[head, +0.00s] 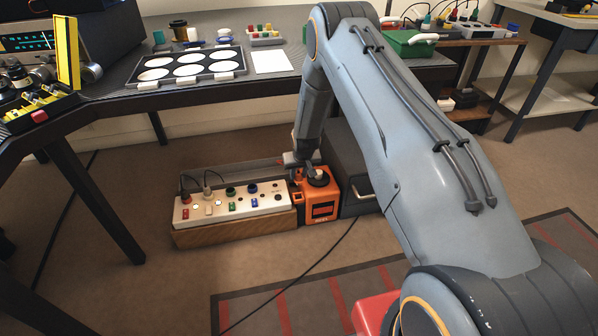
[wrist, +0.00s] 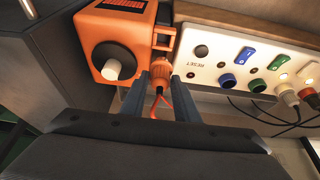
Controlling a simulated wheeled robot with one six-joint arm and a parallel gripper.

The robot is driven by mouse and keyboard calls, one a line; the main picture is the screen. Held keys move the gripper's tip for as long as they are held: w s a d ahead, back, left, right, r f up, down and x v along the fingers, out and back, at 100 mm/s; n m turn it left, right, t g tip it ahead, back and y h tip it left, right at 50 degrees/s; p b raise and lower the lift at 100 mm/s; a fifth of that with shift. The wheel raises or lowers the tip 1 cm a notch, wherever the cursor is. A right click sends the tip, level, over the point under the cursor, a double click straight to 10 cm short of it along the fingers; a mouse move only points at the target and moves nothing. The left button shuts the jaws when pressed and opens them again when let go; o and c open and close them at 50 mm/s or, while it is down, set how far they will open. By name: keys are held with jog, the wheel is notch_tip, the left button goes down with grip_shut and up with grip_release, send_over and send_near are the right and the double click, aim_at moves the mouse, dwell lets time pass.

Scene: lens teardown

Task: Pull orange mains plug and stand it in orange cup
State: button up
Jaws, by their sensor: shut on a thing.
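My gripper (wrist: 160,77) is shut on an orange plug (wrist: 160,70), with one finger on each side of it. An orange cord runs from the plug toward the wrist camera. Just beyond the plug is an open, square orange holder (wrist: 163,38) on the side of an orange box (wrist: 115,18), likely the orange cup. I cannot tell whether the plug is inside it or above it. In the head view my gripper (head: 302,168) points down beside the orange box (head: 322,207), and the plug is hidden there.
A white socket strip (head: 232,205) on a wooden base stands left of the box, with plugs and cords at its far end. A dark case (head: 353,190) stands close on the right. The workbench (head: 210,95) is behind; a dark cable crosses the floor in front.

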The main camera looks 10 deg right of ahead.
aim_at(300, 184)
jog(key=shift+f+b, duration=1.6)
jog(key=shift+f, duration=1.35)
jog(key=shift+f+b, duration=0.3)
jog(key=shift+f, duration=0.3)
jog(key=o, duration=1.3)
jog(key=shift+c, duration=0.2)
jog(key=shift+s+d, duration=0.1)
jog(key=shift+d, duration=0.15)
